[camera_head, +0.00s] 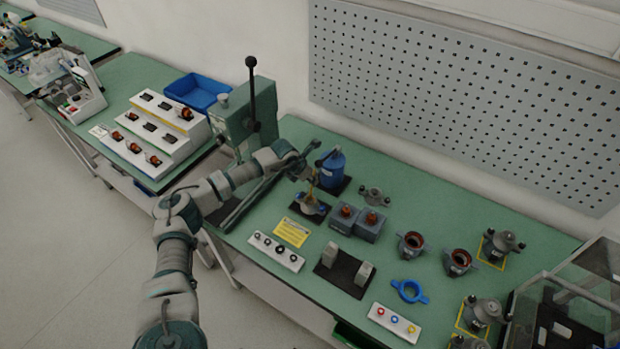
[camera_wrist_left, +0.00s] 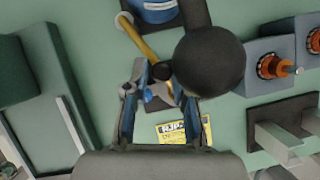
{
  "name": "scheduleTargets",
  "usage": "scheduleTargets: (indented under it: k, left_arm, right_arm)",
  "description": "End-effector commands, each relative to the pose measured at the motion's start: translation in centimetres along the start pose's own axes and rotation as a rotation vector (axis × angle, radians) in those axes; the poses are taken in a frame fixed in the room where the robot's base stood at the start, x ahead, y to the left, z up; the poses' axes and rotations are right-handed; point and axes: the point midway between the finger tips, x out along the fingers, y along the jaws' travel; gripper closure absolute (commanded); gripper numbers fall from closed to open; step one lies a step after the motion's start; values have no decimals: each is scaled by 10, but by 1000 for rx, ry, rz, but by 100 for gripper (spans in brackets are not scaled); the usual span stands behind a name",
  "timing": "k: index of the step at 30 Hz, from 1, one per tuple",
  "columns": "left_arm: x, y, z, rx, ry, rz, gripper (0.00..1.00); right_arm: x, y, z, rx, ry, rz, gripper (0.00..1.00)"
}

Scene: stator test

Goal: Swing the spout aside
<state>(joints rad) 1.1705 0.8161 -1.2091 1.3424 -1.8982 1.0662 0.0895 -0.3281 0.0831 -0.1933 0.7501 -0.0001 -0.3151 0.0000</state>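A blue dispenser (camera_head: 332,168) with a black ball knob stands behind my left gripper. In the left wrist view its blue body (camera_wrist_left: 155,8) is at the top edge, and a yellow spout (camera_wrist_left: 132,37) slants down from it to my fingertips. My left gripper (camera_head: 303,173) is beside the dispenser, above the green bench. In the wrist view the fingers (camera_wrist_left: 150,75) lean inward around the spout's lower end; whether they touch or grip it is unclear. The black ball knob (camera_wrist_left: 210,62) covers part of the view right of the fingers. My right gripper is not in view.
A small fixture (camera_head: 310,206) lies under the gripper, with a yellow label (camera_head: 291,232) in front. Grey boxes with orange-topped parts (camera_head: 369,224) stand to the right. A green press (camera_head: 243,112) with a tall lever rises left of the dispenser.

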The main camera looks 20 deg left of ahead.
Motion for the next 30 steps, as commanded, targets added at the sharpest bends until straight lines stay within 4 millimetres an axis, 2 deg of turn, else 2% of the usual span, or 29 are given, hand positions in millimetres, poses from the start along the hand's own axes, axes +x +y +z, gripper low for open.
scheduleTargets:
  k: [10, 15, 19, 22, 30]
  left_arm:
    - [0, 0, 0, 0, 0, 0, 74]
    - [-2, 8, -4, -2, 0, 1, 74]
    - [-4, 17, -9, -2, 0, 2, 74]
    - [-5, 20, -10, -2, 0, 1, 74]
    - [-6, 36, -14, -1, 0, 2, 74]
  right_arm:
    - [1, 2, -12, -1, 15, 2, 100]
    - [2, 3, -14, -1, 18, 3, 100]
    - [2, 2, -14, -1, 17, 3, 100]
    - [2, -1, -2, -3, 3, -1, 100]
    - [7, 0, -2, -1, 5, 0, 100]
